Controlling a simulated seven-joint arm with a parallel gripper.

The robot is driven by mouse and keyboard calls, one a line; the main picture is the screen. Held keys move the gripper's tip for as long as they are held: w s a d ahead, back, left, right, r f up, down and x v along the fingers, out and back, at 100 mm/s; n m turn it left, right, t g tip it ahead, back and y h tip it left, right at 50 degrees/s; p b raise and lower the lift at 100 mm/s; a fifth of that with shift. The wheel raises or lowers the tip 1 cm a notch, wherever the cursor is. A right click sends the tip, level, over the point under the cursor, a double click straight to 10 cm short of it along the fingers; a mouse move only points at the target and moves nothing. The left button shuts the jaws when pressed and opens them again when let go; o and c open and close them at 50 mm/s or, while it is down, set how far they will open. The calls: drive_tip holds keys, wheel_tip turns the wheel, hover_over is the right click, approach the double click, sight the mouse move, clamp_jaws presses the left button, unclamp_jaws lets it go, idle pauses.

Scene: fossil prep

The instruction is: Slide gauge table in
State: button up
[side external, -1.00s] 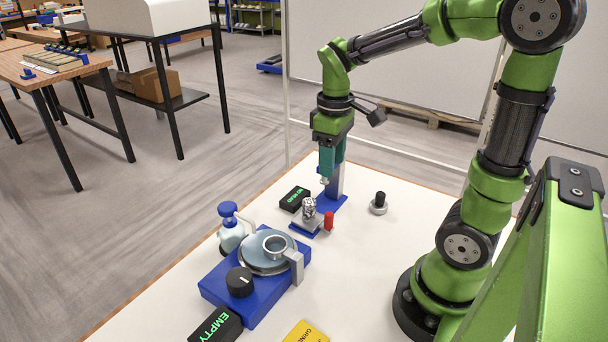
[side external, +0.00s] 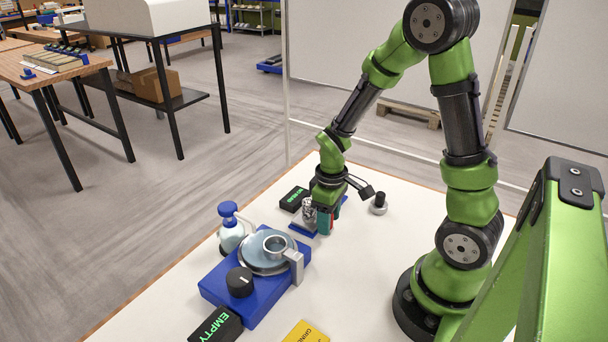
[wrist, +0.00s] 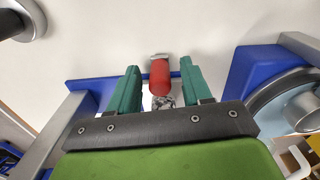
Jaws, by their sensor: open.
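The gauge (side external: 303,225) stands on the white bench on a blue base, mostly covered by my gripper (side external: 326,222) in the side view. Its red handle (wrist: 160,77) shows between my two teal fingers in the wrist view. A speckled grey piece (side external: 308,207) sits at the gauge table, and part of it shows behind the handle in the wrist view (wrist: 162,102). My gripper (wrist: 158,82) is open and lowered around the handle, with a visible gap on each side. The table's slide is hidden.
A blue grinder unit (side external: 222,285) with a round plate stands in front of the gauge. A blue-topped bottle (side external: 230,232), a black display box (side external: 293,199) and a small black-knobbed piece (side external: 379,204) stand nearby.

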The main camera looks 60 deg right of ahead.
drive_tip(key=shift+f, duration=0.1)
clamp_jaws()
idle(0.3)
drive_tip(key=shift+d, duration=1.9)
unclamp_jaws()
